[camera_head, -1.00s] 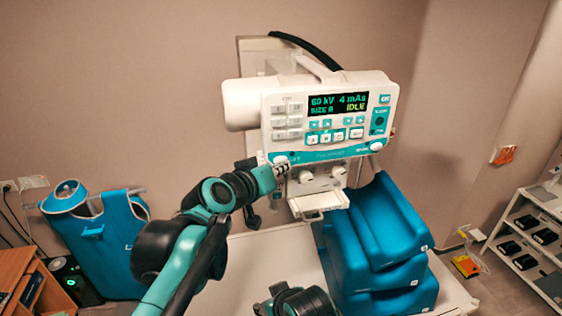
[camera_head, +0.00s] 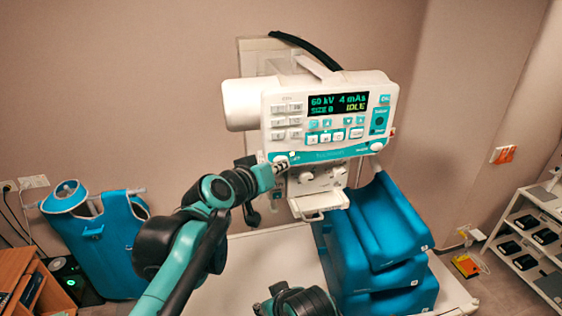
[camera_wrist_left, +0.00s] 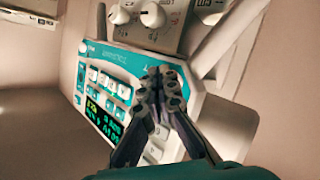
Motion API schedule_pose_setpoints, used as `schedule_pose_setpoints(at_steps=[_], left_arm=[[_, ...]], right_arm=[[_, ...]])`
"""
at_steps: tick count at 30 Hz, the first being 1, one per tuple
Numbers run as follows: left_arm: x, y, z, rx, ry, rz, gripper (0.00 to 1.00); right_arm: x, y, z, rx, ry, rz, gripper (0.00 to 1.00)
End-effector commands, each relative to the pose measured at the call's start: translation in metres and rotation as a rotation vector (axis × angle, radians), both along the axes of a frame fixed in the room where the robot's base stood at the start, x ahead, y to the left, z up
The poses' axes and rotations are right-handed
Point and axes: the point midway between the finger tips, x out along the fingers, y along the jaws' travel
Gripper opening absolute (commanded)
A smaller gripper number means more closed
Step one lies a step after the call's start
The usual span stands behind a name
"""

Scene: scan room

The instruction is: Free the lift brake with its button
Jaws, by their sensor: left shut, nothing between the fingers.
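The white X-ray unit (camera_head: 385,84) has a control panel with a teal lower strip (camera_head: 330,154) and a lit display (camera_head: 338,103) reading IDLE. My left gripper (camera_head: 281,162) is shut and empty at the left end of that strip. In the left wrist view its closed fingertips (camera_wrist_left: 163,76) lie over the strip's end. A round white button there is mostly covered by the fingers; contact cannot be told. Another round white button (camera_head: 376,146) sits at the strip's right end and also shows in the wrist view (camera_wrist_left: 83,47). The small labels are unreadable. My right gripper is not clearly visible.
Two white knobs (camera_head: 305,176) and a small white tray (camera_head: 320,201) sit below the panel. Blue stacked cushions (camera_head: 385,235) stand on the white table (camera_head: 265,262) to the right. A blue apron (camera_head: 105,245) hangs at left. A shelf (camera_head: 520,262) stands at far right.

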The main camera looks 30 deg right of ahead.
Motion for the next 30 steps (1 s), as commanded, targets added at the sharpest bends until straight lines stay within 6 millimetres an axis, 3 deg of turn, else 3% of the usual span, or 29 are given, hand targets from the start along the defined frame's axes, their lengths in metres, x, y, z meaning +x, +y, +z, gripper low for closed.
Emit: schedule_pose_setpoints(at_steps=[12,22,30], left_arm=[[-0.016,0.003,0.0,0.0,0.0,0.0,0.0],[-0.018,0.004,0.0,0.0,0.0,0.0,0.0],[-0.042,0.01,0.0,0.001,0.0,-0.002,0.0]], right_arm=[[0.0,0.0,0.001,0.0,0.0,0.0,0.4],[0.0,0.0,0.001,0.0,0.0,0.0,0.4],[0.0,0.0,0.004,0.0,0.0,0.0,0.4]])
